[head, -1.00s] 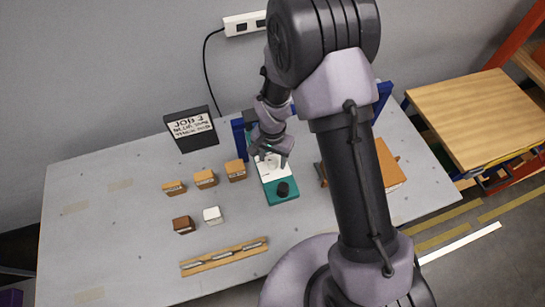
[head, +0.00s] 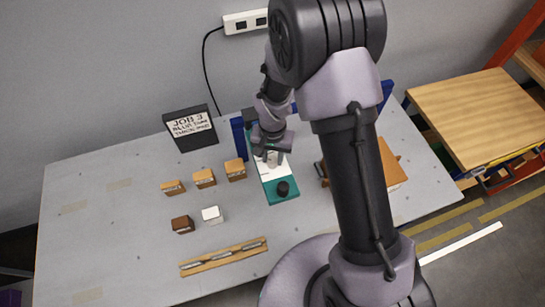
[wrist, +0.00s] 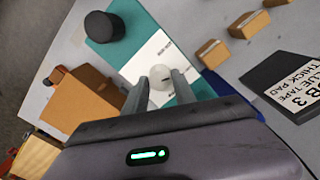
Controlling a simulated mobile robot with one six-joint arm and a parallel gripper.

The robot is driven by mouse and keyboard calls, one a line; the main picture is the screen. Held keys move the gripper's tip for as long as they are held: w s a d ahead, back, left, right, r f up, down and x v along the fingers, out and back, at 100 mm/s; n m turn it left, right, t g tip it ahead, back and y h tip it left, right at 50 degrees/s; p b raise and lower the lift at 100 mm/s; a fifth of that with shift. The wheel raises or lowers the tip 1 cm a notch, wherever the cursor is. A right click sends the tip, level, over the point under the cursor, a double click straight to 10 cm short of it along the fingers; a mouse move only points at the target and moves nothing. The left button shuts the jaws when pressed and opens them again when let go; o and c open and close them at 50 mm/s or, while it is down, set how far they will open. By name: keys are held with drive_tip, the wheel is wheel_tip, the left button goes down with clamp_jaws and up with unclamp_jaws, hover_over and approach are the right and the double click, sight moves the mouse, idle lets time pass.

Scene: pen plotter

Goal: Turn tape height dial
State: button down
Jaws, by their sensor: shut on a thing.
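The plotter is a teal base (head: 291,197) with a white printed plate (head: 268,172). A round pale dial (wrist: 161,84) stands on the white plate in the wrist view, with a small dark mark on top. My gripper (wrist: 160,92) is shut on this dial, one finger on each side. In the head view my gripper (head: 271,160) reaches down over the white plate, and the dial is partly hidden between the fingers. A black knob (head: 282,188) sits on the teal base nearer the front, clear of my gripper; it also shows in the wrist view (wrist: 101,27).
A black sign (head: 190,128) reads "JOB 3", blue tape, thick pad. Orange-brown blocks (head: 204,178), a dark brown block (head: 182,224) and a white block (head: 212,214) stand left. A wooden rack (head: 224,257) lies in front. An orange box (head: 391,165) is right, partly behind my arm.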

sight(272, 159)
drive_tip(key=n+b, duration=0.1)
drive_tip(key=n, duration=0.3)
drive_tip(key=shift+n, duration=0.3)
drive_tip(key=shift+n+b, duration=0.7)
drive_tip(key=shift+n, duration=1.8)
drive_tip(key=shift+r, duration=0.1)
drive_tip(key=c, duration=1)
unclamp_jaws()
wheel_tip(272, 159, up, 17)
drive_tip(key=shift+r+p, duration=0.2)
drive_tip(key=shift+p, duration=1)
